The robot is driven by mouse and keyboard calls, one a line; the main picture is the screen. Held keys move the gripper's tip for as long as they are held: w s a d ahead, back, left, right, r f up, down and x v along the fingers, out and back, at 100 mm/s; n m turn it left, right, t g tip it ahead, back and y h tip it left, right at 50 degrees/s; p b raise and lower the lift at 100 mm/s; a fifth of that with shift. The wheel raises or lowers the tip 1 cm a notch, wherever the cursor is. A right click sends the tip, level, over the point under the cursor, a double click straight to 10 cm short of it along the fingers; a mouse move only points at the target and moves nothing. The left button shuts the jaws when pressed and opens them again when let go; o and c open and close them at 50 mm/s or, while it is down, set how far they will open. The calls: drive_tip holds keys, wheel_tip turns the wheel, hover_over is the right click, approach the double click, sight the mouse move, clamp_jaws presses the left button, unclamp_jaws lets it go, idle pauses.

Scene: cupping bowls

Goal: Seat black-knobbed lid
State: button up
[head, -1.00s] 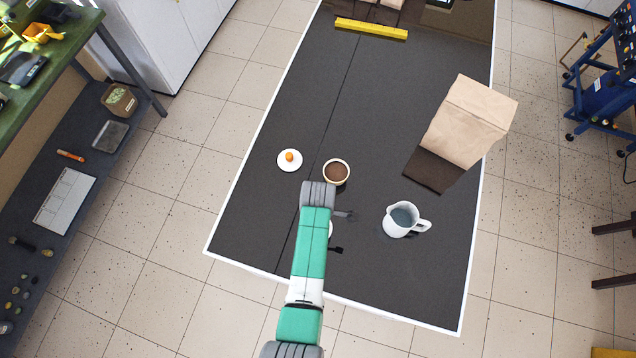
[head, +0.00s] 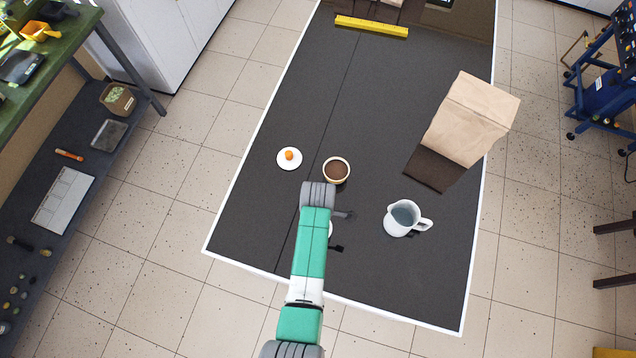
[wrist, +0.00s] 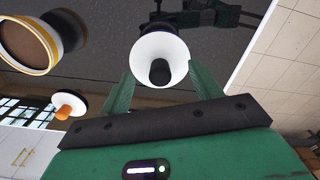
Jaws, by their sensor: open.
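A white lid with a black knob (wrist: 160,71) shows in the wrist view. My gripper (wrist: 161,78) is open there, its two green fingers on either side of the knob. I cannot tell how far the fingertips are from the lid. In the head view my arm hides most of this lid; only a sliver of white (head: 331,229) shows beside it. A cream-rimmed bowl of brown liquid (head: 336,171) stands uncovered just beyond my wrist. This bowl also appears at the upper left of the wrist view (wrist: 27,43).
A white lid with an orange knob (head: 289,158) lies left of the bowl. A white pitcher (head: 402,219) stands to the right, with a brown paper bag (head: 468,118) behind it. A yellow bar (head: 371,27) lies at the far end. The dark table (head: 325,100) is clear between.

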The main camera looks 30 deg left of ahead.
drive_tip(key=shift+r, duration=0.1)
wheel_tip(320, 180, up, 3)
drive_tip(key=p, duration=0.3)
drive_tip(key=shift+r, duration=2.4)
